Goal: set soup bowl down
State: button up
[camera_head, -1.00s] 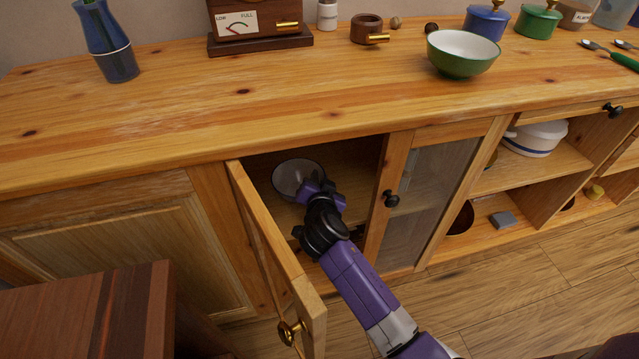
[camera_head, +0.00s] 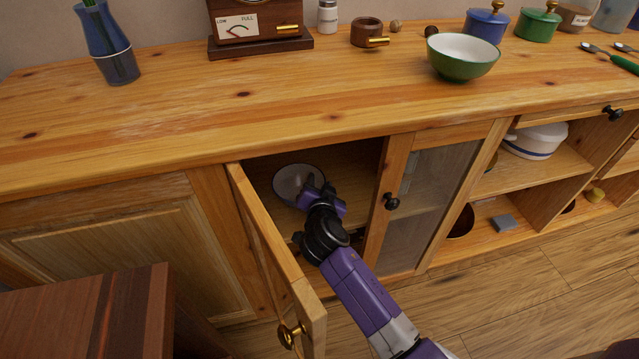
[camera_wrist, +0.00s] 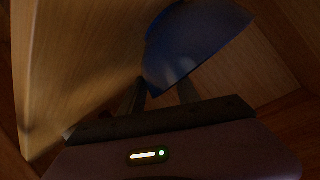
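The soup bowl (camera_head: 290,182), pale inside, is inside the open cabinet, behind the door. In the wrist view the bowl (camera_wrist: 192,42) looks dark blue outside and is tilted. My gripper (camera_head: 318,193) reaches into the cabinet at the bowl's near right side. In the wrist view my gripper's fingers (camera_wrist: 160,92) meet the bowl's near edge, one on each side, and appear closed on it. The bowl's underside and any contact with the shelf are hidden in the head view.
The open cabinet door (camera_head: 268,250) stands close left of my arm. A glass door (camera_head: 425,200) is on the right. On the counter (camera_head: 200,110) above are a green bowl (camera_head: 460,68), a blue vase (camera_head: 108,45) and several pots. A dark wooden block (camera_head: 80,315) is at lower left.

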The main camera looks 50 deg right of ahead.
jog(key=p+v, duration=0.1)
jog(key=v, duration=1)
jog(key=shift+s+a+r+p, duration=0.15)
jog(key=shift+a+p, duration=0.05)
jog(key=shift+p, duration=0.2)
